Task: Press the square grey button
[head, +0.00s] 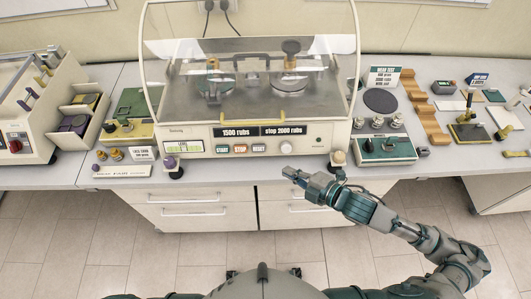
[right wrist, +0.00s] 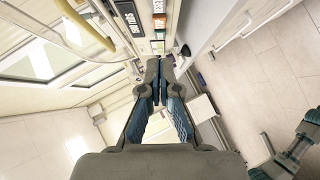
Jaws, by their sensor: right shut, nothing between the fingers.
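The testing machine (head: 205,135) stands on the counter. Its front panel carries a row of small buttons labelled START (head: 222,149), STOP (head: 240,148) and RESET (head: 259,147). RESET looks pale grey and squarish; STOP is orange. In the right wrist view the STOP button (right wrist: 159,21) and a pale button above it (right wrist: 159,5) show near the top edge. My right gripper (head: 287,171) is in front of the counter edge, below and right of the buttons, apart from the panel. Its fingers (right wrist: 157,66) are closed together with nothing between them. My left gripper is out of view.
A round white knob (head: 286,147) sits right of RESET on the panel. The clear raised cover (head: 150,40) is above the machine. A green control box (head: 386,149) stands to the right. Drawers (head: 187,197) lie below the counter; the floor in front is clear.

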